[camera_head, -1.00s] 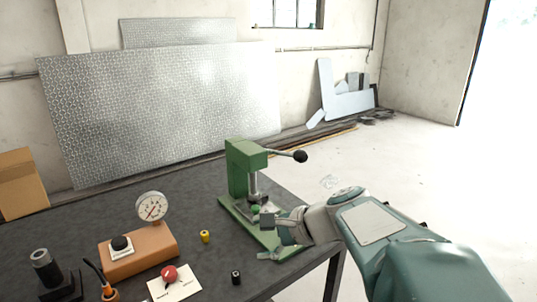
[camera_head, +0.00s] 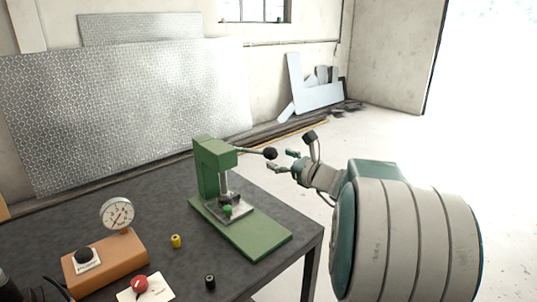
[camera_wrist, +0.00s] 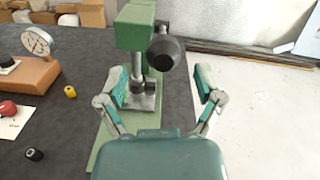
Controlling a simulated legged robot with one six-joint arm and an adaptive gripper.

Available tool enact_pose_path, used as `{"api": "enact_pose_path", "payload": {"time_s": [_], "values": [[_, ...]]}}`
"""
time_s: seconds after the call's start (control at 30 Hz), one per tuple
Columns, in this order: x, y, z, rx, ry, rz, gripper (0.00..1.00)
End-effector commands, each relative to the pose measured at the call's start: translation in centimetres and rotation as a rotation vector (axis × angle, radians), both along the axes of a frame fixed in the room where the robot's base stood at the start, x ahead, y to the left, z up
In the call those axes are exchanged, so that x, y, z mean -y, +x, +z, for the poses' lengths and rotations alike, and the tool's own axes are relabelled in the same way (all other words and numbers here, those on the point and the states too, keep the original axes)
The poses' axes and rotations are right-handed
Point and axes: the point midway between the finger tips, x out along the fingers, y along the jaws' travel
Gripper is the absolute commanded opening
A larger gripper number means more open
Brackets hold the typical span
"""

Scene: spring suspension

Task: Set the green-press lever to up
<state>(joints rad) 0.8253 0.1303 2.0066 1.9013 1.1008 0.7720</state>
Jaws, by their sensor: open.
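The green press (camera_head: 212,165) stands on the dark table, with its long green base (camera_head: 258,235) toward the table's right corner. Its lever is a metal rod ending in a black ball knob (camera_head: 270,153); it sticks out to the right, roughly level. In the wrist view the knob (camera_wrist: 166,52) shows ahead, between and beyond the open fingers (camera_wrist: 164,85), in front of the press column. A small green piece (camera_head: 228,211) sits on the press plate under the ram.
An orange gauge box (camera_head: 108,262) with a dial (camera_head: 117,214) stands at left. A yellow cylinder (camera_head: 176,241), a black cylinder (camera_head: 210,282) and a red knob (camera_head: 140,284) on a white card lie in front. Open floor is right of the table.

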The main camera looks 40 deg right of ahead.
Motion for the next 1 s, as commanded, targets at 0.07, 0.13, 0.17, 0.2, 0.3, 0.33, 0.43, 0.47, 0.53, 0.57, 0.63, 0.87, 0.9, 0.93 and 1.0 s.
{"api": "enact_pose_path", "payload": {"time_s": [0.07, 0.13, 0.17, 0.2, 0.3, 0.33, 0.43, 0.47, 0.53, 0.57, 0.63, 0.87, 0.9, 0.93, 1.0], "values": [[-0.4, 1.5, 0.0, -0.001, 0.000, 0.004, 0.85], [-0.5, 2.4, -0.1, -0.001, 0.001, 0.002, 0.85], [-0.6, 2.8, -0.1, -0.001, 0.000, 0.002, 0.85], [-0.6, 3.2, 0.0, 0.000, 0.000, 0.002, 0.85], [-0.8, 3.8, -0.1, -0.002, 0.000, 0.001, 0.85], [-0.8, 4.0, -0.1, -0.002, 0.000, 0.001, 0.85], [-0.8, 4.1, 0.0, -0.002, -0.001, 0.001, 0.85], [-0.8, 4.1, 0.0, -0.002, -0.001, 0.000, 0.85], [-0.8, 4.1, 0.0, -0.001, -0.001, 0.000, 0.85], [-0.8, 4.1, 0.0, -0.001, -0.001, 0.000, 0.85], [-0.8, 4.1, 0.0, -0.001, -0.001, 0.000, 0.72], [-0.8, 4.1, 0.0, -0.001, -0.001, 0.001, 0.00], [-0.8, 4.1, 0.0, -0.001, -0.001, 0.001, 0.00], [-0.8, 4.1, 0.0, -0.002, -0.001, 0.001, 0.00], [-0.8, 4.1, 0.0, -0.002, -0.001, 0.001, 0.00]]}}
